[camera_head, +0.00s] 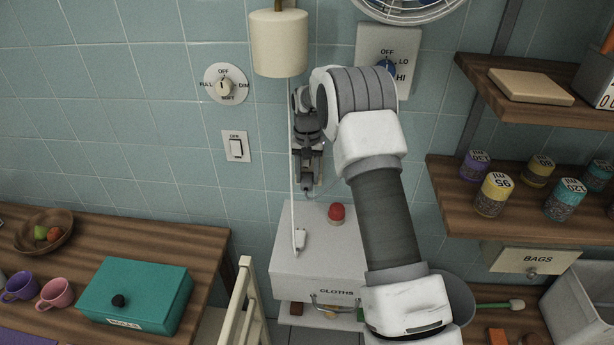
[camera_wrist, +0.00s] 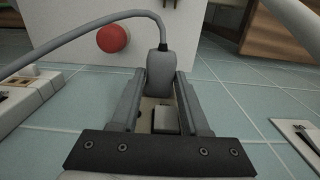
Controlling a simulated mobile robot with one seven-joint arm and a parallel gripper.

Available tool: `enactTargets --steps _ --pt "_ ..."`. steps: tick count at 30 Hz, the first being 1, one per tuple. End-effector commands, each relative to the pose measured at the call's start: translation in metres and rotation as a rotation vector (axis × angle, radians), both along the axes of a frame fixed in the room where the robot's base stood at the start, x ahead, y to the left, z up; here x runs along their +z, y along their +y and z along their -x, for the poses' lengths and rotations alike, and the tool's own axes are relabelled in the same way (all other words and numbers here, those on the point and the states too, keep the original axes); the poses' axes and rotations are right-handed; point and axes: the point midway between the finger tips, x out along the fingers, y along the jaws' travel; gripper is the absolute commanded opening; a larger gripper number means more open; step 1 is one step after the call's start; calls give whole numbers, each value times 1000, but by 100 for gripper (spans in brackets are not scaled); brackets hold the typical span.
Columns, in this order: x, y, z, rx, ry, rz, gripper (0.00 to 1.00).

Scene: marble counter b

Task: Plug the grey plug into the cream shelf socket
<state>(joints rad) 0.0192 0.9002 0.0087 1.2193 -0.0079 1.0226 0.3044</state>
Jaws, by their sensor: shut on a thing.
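The grey plug (camera_wrist: 160,75) sits between the fingertips of my gripper (camera_wrist: 159,82) in the wrist view, with its grey cable (camera_wrist: 90,35) curving away to the left. My gripper is shut on it.
The white cabinet (camera_head: 312,258) with a red button (camera_head: 336,212) is just below. A light switch (camera_head: 236,147) is further left; a dial panel (camera_head: 406,48) is up right. Shelves (camera_head: 500,195) with jars stand right.

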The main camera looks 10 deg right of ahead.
Motion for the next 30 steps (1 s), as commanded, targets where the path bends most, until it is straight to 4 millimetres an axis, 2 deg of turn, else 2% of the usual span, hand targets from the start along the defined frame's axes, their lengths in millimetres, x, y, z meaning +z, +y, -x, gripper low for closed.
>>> enactTargets --steps 1,6,22,30 --pt "0 0 0 0 0 0 49" --pt "0 0 0 0 0 0 79" --pt "0 1 2 0 0 0 80" --pt "-1 9 28 0 0 0 80"
